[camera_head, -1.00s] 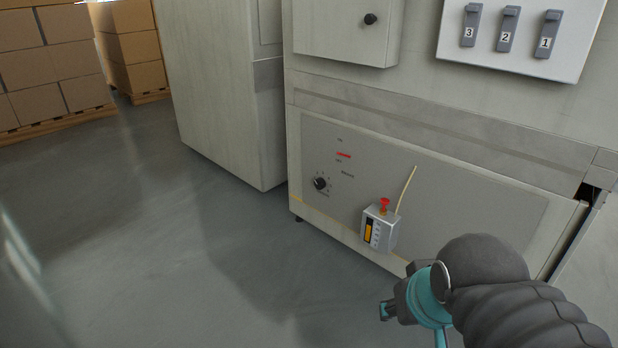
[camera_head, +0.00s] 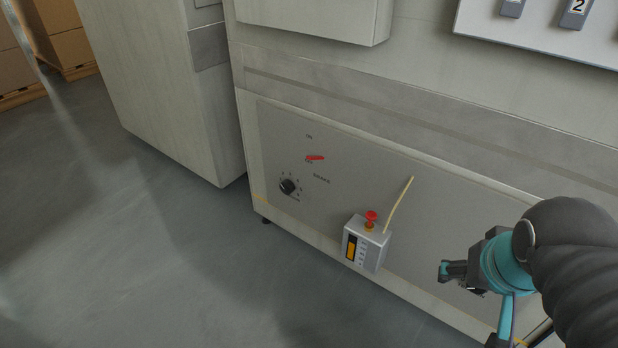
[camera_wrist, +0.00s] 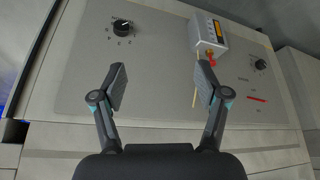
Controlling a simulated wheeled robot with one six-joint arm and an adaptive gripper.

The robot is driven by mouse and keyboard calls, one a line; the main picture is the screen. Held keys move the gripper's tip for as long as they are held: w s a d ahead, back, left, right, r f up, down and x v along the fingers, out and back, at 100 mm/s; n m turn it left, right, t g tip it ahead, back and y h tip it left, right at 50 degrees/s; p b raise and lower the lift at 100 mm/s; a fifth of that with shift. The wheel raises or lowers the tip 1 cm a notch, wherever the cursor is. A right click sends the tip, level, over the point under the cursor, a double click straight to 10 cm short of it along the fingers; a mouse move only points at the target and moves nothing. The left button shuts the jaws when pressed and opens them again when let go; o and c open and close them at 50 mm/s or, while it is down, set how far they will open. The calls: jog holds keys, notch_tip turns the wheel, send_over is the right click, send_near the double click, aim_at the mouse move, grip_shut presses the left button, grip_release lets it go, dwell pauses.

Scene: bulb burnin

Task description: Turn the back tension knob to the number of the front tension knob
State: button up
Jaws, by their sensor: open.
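A black dial knob (camera_head: 288,186) sits on the left part of the grey panel (camera_head: 450,215) in the head view. It also shows at the right in the wrist view (camera_wrist: 261,65). A second black knob (camera_wrist: 122,26), with marks around it, is at the upper left in the wrist view; in the head view it is not visible. My gripper (camera_wrist: 162,80) is open and empty, apart from both knobs. In the head view my gripper is at the lower right, before the panel.
A grey box (camera_head: 366,248) with a red button and a pale rod beside it sticks out from the panel between the knobs. A red lever (camera_head: 315,158) is above the left knob. Numbered switches (camera_head: 577,12) are higher up. Floor (camera_head: 200,270) is clear at left.

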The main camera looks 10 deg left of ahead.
jog(key=w+a+f+m+g+h+p, duration=0.15)
jog(key=w+a+h, duration=0.3)
jog(key=w, duration=0.65)
jog(key=w+a+f+m+h, duration=0.1)
jog(key=w+a+m+h, duration=0.3)
jog(key=w, duration=0.7)
jog(key=n+t+y+p, duration=0.1)
jog(key=t+y+p, duration=0.1)
jog(key=t, duration=1.1)
send_near(285, 188)
jog(key=x, duration=1)
jog(key=shift+a+f+b, duration=0.1)
jog(key=shift+b, duration=0.25)
jog(key=c, duration=1.2)
jog(key=shift+o, duration=0.2)
